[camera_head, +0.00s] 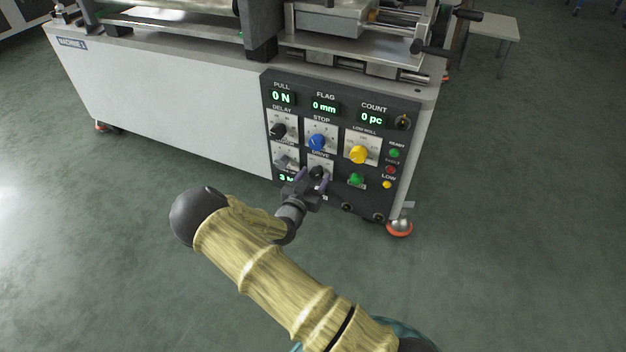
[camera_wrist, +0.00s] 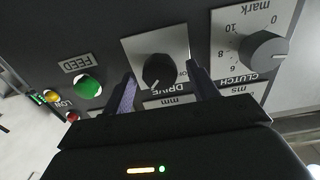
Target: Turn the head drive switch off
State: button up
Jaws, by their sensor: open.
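The drive switch is a black rotary knob (camera_wrist: 157,72) on a light plate lettered DRIVE, upside down in the wrist view. In the head view the knob (camera_head: 318,172) sits low on the dark control panel, partly behind my gripper. My gripper (camera_head: 312,182) is at the panel front, open, with one finger on each side of the knob. In the wrist view a gap shows between each finger and the knob. The knob's pointer slants on its plate; the position lettering beside it is partly hidden by a finger, so its setting is hard to read.
A green FEED button (camera_wrist: 88,86) and the grey CLUTCH knob (camera_wrist: 263,47) flank the switch closely. Above it are a blue STOP knob (camera_head: 317,142) and a yellow knob (camera_head: 358,155). The machine's white side panel (camera_head: 170,105) extends left; open floor lies in front.

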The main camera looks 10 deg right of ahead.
jog(key=c, duration=1)
jog(key=shift+a+r+n+p, duration=0.1)
jog(key=shift+n+p, duration=0.3)
jog(key=shift+p, duration=0.05)
jog(key=n+p, duration=0.2)
jog(key=n, duration=0.1)
jog(key=shift+p, duration=0.35)
jog(key=n+p, duration=0.2)
jog(key=n, duration=0.2)
jog(key=shift+n, duration=0.4)
jog(key=n+p, duration=0.1)
jog(key=n, duration=0.4)
jog(key=shift+w+a+n+p, duration=0.1)
jog(key=shift+n+p, duration=0.2)
jog(key=shift+p, duration=0.05)
jog(key=shift+f+n, duration=0.15)
jog(key=shift+n, duration=0.8)
jog(key=shift+f+n, duration=0.1)
jog(key=shift+n, duration=0.85)
